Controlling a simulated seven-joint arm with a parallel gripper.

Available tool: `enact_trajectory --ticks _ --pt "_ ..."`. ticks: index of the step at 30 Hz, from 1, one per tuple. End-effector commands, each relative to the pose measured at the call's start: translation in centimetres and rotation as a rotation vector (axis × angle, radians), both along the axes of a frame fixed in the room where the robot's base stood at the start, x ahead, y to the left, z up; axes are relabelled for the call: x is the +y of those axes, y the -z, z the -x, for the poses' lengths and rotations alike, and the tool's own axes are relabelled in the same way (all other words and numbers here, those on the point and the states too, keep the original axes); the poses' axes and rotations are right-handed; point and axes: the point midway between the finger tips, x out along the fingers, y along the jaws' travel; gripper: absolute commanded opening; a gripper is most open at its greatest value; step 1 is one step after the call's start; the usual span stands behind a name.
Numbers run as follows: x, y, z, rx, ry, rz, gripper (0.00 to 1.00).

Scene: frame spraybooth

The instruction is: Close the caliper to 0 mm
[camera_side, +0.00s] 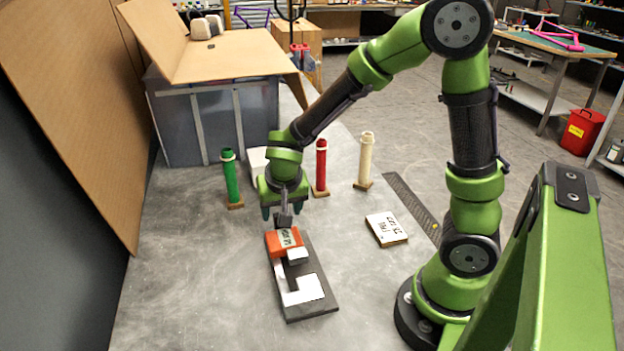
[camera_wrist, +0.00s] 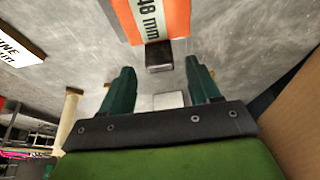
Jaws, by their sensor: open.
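The caliper lies on the grey table. In the side view it has a dark base (camera_side: 312,308), a white L-shaped piece (camera_side: 305,291) at the near end and an orange slider block (camera_side: 283,243) toward the far end. A small white piece (camera_side: 297,256) sits at the slider's near side. My gripper (camera_side: 281,212) is open and empty over that far end. In the wrist view the knob lies ahead of and between the fingertips (camera_wrist: 158,72), apparently untouched.
Green (camera_side: 231,180), red (camera_side: 321,168) and cream (camera_side: 365,160) posts stand behind the caliper. A lettered block (camera_side: 386,229) and a dark ruler-like strip (camera_side: 411,206) lie to the right. A cardboard-topped booth (camera_side: 215,120) stands at the back. The table left of the caliper is clear.

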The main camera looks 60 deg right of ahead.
Motion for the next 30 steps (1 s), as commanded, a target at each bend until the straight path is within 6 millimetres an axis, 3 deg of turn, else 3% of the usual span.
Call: enact_trajectory --ticks 3,9,20,30 --pt "-0.6 2.1 -0.5 0.005 -0.001 0.001 0.62" --pt "-1.1 4.0 -1.2 0.002 0.001 0.001 0.62" --pt "-1.2 4.4 -1.4 -0.001 0.0 -0.001 0.62" --pt "-1.2 4.4 -1.4 -0.001 0.0 -0.001 0.11"
